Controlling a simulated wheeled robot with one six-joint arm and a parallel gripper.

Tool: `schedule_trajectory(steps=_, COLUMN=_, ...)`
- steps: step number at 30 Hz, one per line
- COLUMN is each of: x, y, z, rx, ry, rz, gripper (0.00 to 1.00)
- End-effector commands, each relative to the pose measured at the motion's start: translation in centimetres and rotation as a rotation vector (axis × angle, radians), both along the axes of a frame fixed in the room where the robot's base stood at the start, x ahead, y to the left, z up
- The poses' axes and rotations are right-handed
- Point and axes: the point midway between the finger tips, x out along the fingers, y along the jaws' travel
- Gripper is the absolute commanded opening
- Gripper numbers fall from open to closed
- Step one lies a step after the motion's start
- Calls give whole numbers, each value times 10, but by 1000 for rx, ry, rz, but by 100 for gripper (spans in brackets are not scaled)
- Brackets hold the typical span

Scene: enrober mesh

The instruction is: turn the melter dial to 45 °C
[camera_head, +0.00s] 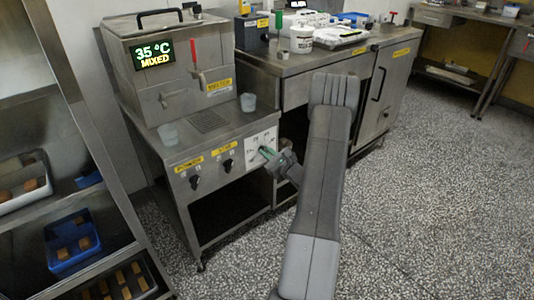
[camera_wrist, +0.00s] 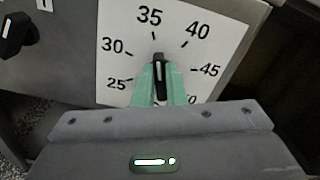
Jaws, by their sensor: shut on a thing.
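The melter dial (camera_wrist: 158,59) is a small black knob with a white line, on a white scale plate (camera_wrist: 203,38) marked from 25 to 45 and on. Its line points up, close to the 35 mark. My gripper (camera_wrist: 158,77) has its green fingers on both sides of the knob and is shut on it. In the head view my gripper (camera_head: 267,153) reaches the plate (camera_head: 254,147) on the front panel; the knob is hidden there.
Two other black knobs (camera_head: 194,182) (camera_head: 227,165) sit on the panel left of the plate. A shelf rack with trays (camera_head: 72,241) is at the left. The speckled floor at the right is clear.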

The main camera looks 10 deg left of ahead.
Motion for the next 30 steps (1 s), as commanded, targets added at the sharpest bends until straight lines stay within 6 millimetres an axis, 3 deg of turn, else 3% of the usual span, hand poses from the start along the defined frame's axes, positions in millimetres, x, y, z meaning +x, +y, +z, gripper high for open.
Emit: schedule_trajectory(steps=30, x=4, y=-3, z=1, rx=563, ry=723, rz=0, gripper=0)
